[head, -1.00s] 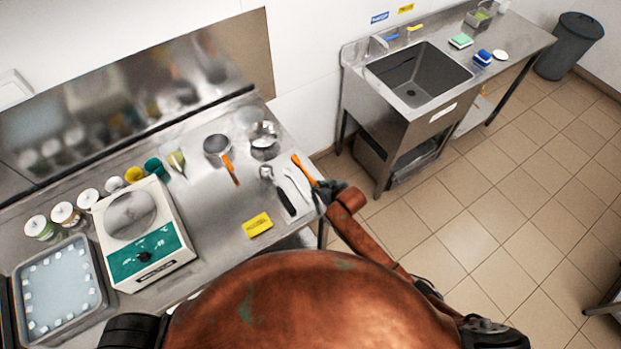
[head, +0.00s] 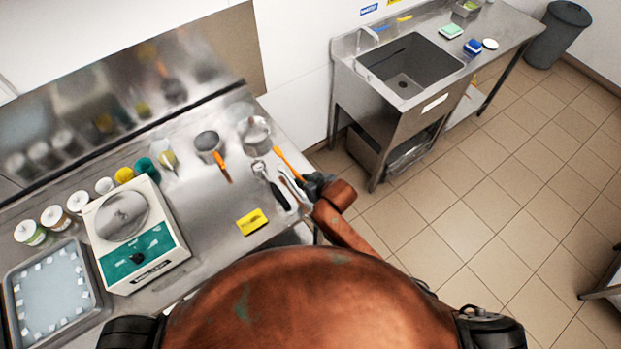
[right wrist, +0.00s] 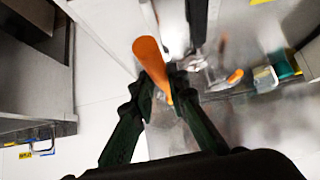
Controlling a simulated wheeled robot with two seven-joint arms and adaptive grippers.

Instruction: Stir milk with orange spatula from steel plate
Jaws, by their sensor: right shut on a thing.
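The orange spatula (head: 289,162) is held by my right gripper (head: 312,182) at the bench's right edge. Its far end points toward the back left, near a steel pot (head: 255,134). In the right wrist view the dark fingers (right wrist: 165,92) are shut on the narrow part of the spatula (right wrist: 149,60). A grey pan (head: 207,142) with an orange handle stands left of the pot. I cannot make out milk in any vessel, and I cannot tell the steel plate from the steel bench top. My left gripper is not in view.
A black-handled tool (head: 276,195) and pale utensils lie just left of my right gripper. A yellow card (head: 252,221), a white-and-green scale (head: 133,240), jars and a tray (head: 98,300) are farther left. A sink (head: 410,66) stands at the back right.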

